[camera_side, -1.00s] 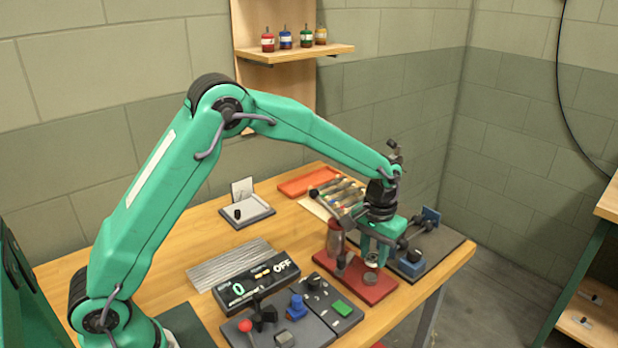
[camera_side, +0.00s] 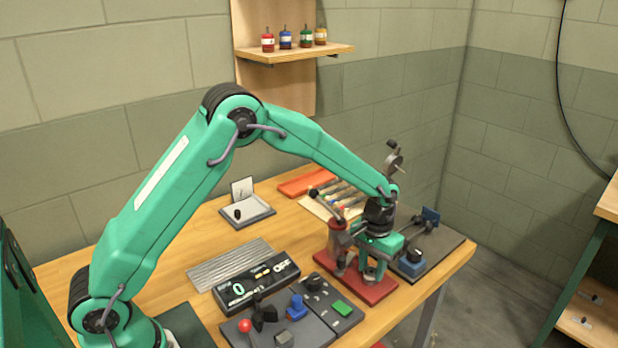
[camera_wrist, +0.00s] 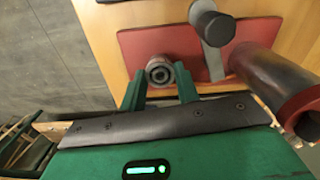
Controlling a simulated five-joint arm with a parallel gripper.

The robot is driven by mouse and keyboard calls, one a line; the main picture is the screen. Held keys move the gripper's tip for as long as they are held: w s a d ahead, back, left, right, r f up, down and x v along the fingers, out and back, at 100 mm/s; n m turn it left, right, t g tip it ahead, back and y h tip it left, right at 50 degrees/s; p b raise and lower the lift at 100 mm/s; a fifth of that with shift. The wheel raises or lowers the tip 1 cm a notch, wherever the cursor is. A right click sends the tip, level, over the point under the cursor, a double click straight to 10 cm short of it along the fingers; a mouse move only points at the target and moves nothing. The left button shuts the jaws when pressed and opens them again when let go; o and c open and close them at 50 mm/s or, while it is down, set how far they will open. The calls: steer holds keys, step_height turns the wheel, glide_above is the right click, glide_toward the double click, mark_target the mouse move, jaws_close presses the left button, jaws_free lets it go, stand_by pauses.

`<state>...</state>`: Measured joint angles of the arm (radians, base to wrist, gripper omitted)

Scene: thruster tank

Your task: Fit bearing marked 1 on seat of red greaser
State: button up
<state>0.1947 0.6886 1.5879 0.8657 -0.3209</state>
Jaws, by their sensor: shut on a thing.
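The red greaser has a red base plate (camera_side: 388,292) at the right front of the bench. Its reddish cylinder and lever (camera_side: 338,240) stand at the left end of the plate. My gripper (camera_side: 374,277) is low over the plate's right half, pointing down. In the wrist view its two green fingers (camera_wrist: 160,86) are closed around a small round grey bearing (camera_wrist: 159,70). The bearing is at or just above the seat; I cannot tell if it touches. The seat is hidden beneath it. No mark on the bearing can be read.
A dark plate with a blue block (camera_side: 412,265) is close on the right. A control panel (camera_side: 290,318) and a display box reading OFF (camera_side: 257,280) stand at left. A tray (camera_side: 248,212) and an orange tray (camera_side: 306,183) lie behind.

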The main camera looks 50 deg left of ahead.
stand_by(0.3)
steer(key=o, duration=1.1)
steer(key=shift+c, duration=0.2)
step_height(320, 180, up, 7)
steer(key=shift+r, duration=0.35)
